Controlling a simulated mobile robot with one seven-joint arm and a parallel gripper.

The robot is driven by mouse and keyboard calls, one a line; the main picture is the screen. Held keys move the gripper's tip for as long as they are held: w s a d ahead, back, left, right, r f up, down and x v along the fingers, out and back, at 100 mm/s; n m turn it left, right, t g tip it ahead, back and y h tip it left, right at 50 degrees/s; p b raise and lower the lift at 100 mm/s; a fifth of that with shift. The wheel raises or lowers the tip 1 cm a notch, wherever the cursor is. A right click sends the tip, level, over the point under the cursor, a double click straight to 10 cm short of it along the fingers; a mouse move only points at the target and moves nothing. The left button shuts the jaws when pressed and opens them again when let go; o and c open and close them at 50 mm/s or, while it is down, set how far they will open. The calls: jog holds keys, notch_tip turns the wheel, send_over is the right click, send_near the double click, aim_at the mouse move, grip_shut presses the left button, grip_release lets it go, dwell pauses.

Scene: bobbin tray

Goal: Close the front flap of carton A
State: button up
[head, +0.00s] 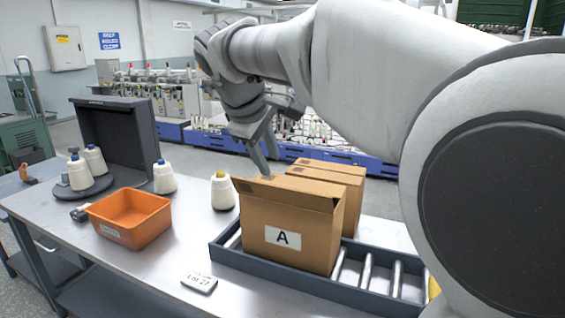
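Carton A (265,255) is a brown cardboard box with a white label marked "A", standing upright on the roller conveyor. A cardboard flap (290,193) shows along its top; its exact angle is hard to tell from here. My gripper (270,167) points down just above and behind the top left of carton A, with its fingertips close to the top edge. I cannot tell whether they touch it. Nothing shows held between the fingers, and their gap is unclear.
Another brown carton (350,176) stands right behind carton A. The conveyor (375,268) has bare rollers to the right. An orange bin (128,218), several thread cones, a dark upright panel and a small display marked "LOT 27" (199,283) are on the metal table (165,268).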

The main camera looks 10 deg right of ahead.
jog(key=s+d+m+y+p, duration=0.1)
jog(key=s+d+m+p, duration=0.1)
jog(key=s, duration=0.8)
jog(key=shift+d+r+m+p, duration=0.4)
jog(key=shift+m+p, duration=0.3)
jog(key=shift+p, duration=0.25)
